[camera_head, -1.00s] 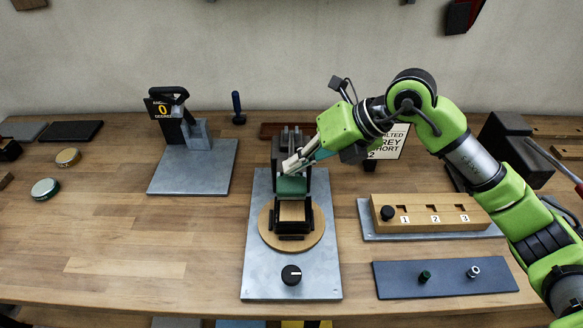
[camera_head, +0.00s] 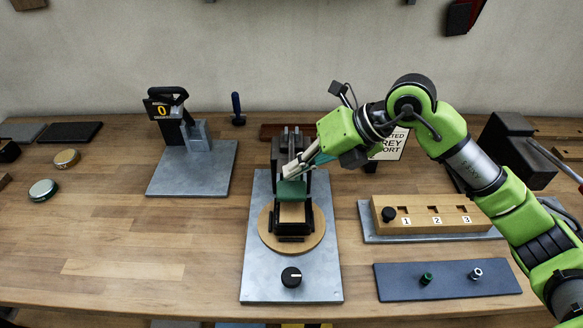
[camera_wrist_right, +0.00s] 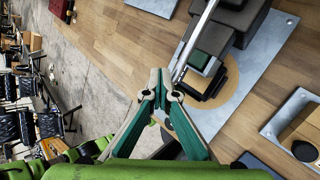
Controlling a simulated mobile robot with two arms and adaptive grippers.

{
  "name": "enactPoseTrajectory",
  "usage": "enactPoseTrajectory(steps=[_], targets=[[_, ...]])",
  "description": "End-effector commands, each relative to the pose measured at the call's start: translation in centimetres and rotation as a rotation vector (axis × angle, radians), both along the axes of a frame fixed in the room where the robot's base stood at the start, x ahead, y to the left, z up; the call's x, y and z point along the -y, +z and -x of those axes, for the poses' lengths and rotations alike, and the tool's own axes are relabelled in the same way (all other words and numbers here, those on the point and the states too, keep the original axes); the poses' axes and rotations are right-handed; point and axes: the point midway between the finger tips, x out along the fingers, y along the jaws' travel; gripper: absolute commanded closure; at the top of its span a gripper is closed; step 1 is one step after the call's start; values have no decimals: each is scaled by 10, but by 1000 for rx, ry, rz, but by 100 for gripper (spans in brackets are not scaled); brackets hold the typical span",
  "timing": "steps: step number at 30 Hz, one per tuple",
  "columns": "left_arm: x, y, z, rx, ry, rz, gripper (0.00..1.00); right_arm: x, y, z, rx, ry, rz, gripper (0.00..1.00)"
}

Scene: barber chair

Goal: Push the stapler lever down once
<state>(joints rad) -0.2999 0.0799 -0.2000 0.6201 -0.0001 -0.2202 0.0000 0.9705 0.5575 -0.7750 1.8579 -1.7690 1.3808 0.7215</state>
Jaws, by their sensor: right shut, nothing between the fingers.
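The stapler (camera_head: 292,220) is a black device on a round wooden disc in the middle of the bench. Its lever (camera_head: 292,190) ends in a dark green pad, which also shows in the right wrist view (camera_wrist_right: 198,59). My right gripper (camera_head: 290,171) is shut and empty, reaching in from the right with its fingertips just above and behind the green pad. I cannot tell whether they touch it. The fingers partly hide the lever's rear. In the right wrist view the fingertips (camera_wrist_right: 161,92) meet beside the stapler. My left gripper is not in view.
The grey base plate (camera_head: 261,262) carries a black knob (camera_head: 291,276) in front. A wooden block with numbered slots (camera_head: 440,214) and a dark mat with two pegs (camera_head: 448,290) lie right. A black gauge reading 0 (camera_head: 178,120) stands left. The bench's left front is clear.

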Motion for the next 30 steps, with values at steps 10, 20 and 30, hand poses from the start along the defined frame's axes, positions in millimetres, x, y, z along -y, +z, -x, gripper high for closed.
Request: enactPoseTrajectory(steps=[10, 20, 30], targets=[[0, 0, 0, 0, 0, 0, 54, 0, -2, 1, -5, 2, 3, 100], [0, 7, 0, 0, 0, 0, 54, 0, 10, 0, -4, 2, 3, 100], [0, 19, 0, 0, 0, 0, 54, 0, 31, -3, -4, 3, 2, 100]])
